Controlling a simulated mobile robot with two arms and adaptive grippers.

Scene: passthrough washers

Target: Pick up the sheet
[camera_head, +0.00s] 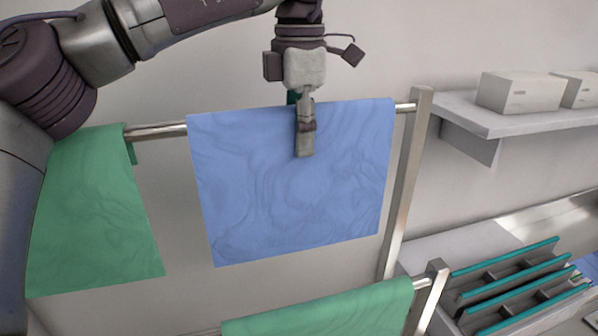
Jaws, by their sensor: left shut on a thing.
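A blue sheet (270,205) hangs over the upper metal bar of a rack (158,131), near its right end. My left gripper (305,150) comes down from above at the sheet's top edge. One finger lies against the front of the sheet and the other is hidden behind it. The gripper is shut on the blue sheet, which still drapes over the bar. My right gripper is not in view.
A green sheet (90,220) hangs at the left of the same bar, partly behind my arm. Another green sheet (325,311) hangs on a lower bar in front. A wall shelf (520,122) with white boxes (518,92) is at the right, above a teal-edged slotted rack (520,285).

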